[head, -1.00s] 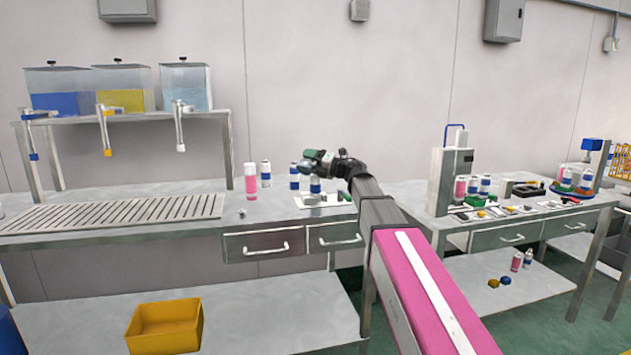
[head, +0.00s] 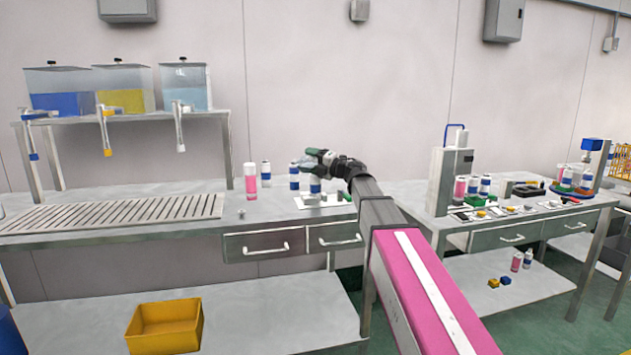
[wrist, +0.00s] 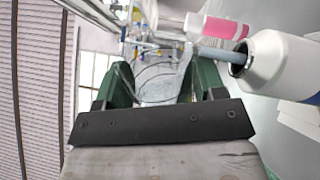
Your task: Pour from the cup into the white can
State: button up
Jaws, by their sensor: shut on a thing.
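My gripper (wrist: 155,90) is shut on a clear cup (wrist: 160,88), with its green fingers on either side of the cup. The wrist view is rolled sideways, and the cup is tilted with its mouth toward the white can (wrist: 283,66). A grey-blue stream (wrist: 212,55) runs from the cup's lip to the can's dark open mouth. In the head view my gripper (head: 322,157) is above the left bench among white-and-blue cans (head: 315,186). The cup is small and indistinct there, and I cannot tell the level inside the can.
A pink can (head: 250,180) stands to the left on the bench; a pink-and-white container (wrist: 215,27) shows near the white can. A slatted drain (head: 120,213) and tanks (head: 125,88) are farther left. A second bench with a press (head: 452,175) is to the right.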

dwell(0.3)
jog(key=shift+w+d+m, duration=0.1)
jog(key=shift+w+m, duration=0.05)
jog(key=shift+m, duration=0.75)
jog(key=shift+w+d+r+m+t, duration=0.1)
jog(key=shift+w+m+t, duration=0.15)
jog(key=shift+m, duration=0.75)
jog(key=shift+w+d+r+m+t, duration=0.15)
jog(key=shift+m+t, duration=0.1)
jog(key=shift+m, duration=0.65)
jog(key=shift+w+d+r+m+h, duration=0.1)
jog(key=shift+w+m+h, duration=0.1)
jog(key=shift+m, duration=0.25)
jog(key=shift+w+r+m+h, duration=0.1)
jog(key=shift+m+h, duration=0.1)
jog(key=shift+m, duration=0.25)
jog(key=shift+s, duration=0.1)
